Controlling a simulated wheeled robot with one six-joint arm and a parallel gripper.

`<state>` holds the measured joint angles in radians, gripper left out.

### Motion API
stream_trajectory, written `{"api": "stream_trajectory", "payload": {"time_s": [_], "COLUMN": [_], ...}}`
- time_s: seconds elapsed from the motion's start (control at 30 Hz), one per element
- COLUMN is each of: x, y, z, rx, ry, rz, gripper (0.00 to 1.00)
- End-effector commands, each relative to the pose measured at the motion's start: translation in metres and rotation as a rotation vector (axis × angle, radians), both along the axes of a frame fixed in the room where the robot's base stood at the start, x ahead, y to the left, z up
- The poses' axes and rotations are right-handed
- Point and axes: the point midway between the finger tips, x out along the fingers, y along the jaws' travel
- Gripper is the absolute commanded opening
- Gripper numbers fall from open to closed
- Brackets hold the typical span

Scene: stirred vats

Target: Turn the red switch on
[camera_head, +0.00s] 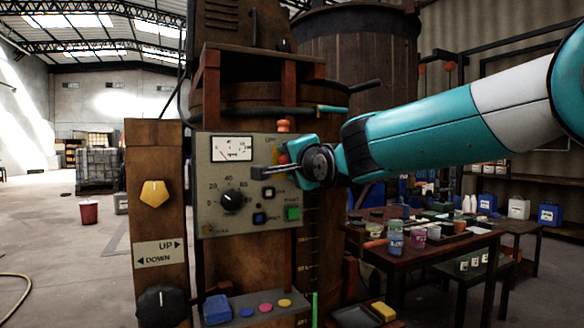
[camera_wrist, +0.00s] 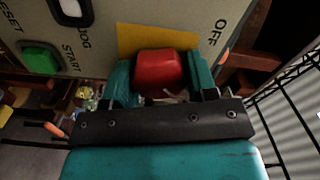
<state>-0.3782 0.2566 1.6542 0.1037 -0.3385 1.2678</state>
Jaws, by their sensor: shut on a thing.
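The red switch (camera_wrist: 158,70) sits on a yellow plate (camera_wrist: 135,38) of the grey control panel (camera_head: 220,150). The word OFF is printed to the right of the plate in the wrist view. My gripper (camera_wrist: 160,80) has one finger on each side of the red switch and is shut on it. In the head view my gripper (camera_head: 280,171) is at the panel's right edge and hides most of the switch. The ON side of the switch is not readable.
The panel also has a green START button (camera_wrist: 40,57), a blue button (camera_head: 260,219), a black dial (camera_head: 231,200) and a meter (camera_head: 232,148). A yellow knob (camera_head: 154,193) is on the left post. A cluttered table (camera_head: 455,246) stands right of the panel.

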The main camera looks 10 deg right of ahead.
Motion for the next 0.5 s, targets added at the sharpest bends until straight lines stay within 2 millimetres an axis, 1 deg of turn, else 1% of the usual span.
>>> {"api": "stream_trajectory", "payload": {"time_s": [0.2,0.5], "x": [0.0002,0.0002], "y": [-0.0003,-0.0002], "z": [-0.0008,-0.0004], "rx": [0.034,0.039], "ry": [0.012,0.013], "rz": [-0.001,-0.001], "gripper": [0.29,0.29]}}
